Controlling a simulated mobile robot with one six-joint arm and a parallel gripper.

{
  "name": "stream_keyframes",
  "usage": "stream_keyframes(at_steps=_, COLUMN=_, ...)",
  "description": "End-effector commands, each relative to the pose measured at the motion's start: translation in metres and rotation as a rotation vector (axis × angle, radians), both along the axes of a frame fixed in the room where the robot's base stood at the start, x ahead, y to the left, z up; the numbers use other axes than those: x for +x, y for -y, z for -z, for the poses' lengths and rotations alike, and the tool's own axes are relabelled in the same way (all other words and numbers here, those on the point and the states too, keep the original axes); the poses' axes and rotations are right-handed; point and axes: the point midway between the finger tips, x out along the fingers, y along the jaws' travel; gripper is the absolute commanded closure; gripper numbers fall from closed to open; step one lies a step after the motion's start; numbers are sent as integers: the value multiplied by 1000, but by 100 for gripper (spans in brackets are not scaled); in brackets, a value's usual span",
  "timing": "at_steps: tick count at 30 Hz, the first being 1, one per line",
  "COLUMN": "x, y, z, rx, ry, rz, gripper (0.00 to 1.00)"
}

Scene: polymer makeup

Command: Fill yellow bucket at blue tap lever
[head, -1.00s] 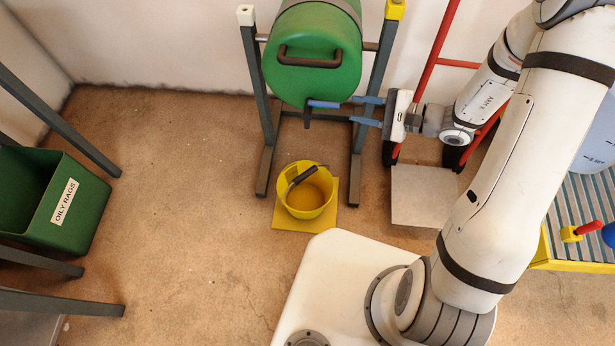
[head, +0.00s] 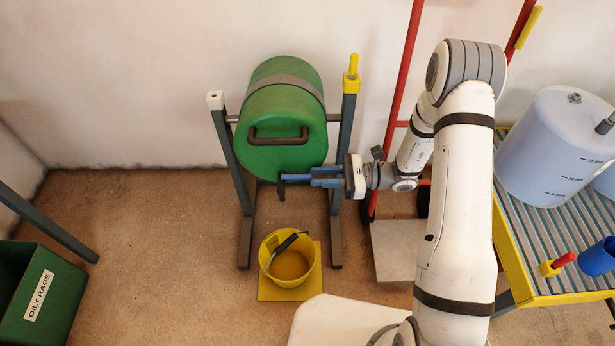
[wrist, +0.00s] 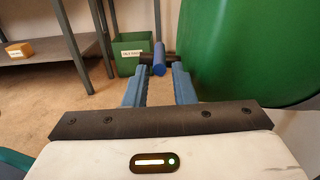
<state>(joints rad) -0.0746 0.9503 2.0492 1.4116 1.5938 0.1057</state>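The yellow bucket (head: 268,270) stands upright on a yellow square mat (head: 274,291) on the floor, below the green drum's tap. Its dark handle grip lies across the rim; I see no clear liquid in it. The blue tap lever (head: 296,177) sticks out to the right from the dark tap (head: 282,190). My gripper (head: 313,177) is level with the lever, its fingertips at the lever's free end. In the wrist view, the blue lever (wrist: 159,58) shows between the tips of my parted gripper fingers (wrist: 159,72). I cannot tell whether they touch it.
The green drum (head: 284,118) lies in a grey stand (head: 337,170) close to my gripper. A red hand truck (head: 406,60) stands behind my arm. A green oily-rags bin (head: 60,295) is at left, and a table (head: 530,262) with a container (head: 550,145) at right. Floor left of the bucket is clear.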

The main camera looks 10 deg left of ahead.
Motion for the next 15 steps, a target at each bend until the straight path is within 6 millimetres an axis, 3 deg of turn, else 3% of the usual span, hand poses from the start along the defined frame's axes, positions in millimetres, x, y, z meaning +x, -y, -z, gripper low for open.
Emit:
stream_keyframes(at_steps=6, x=-7, y=-27, z=1, rx=0, ry=1, rz=-2, gripper=77)
stream_keyframes(at_steps=15, x=-8, y=-33, z=0, rx=0, ry=1, rz=1, gripper=77)
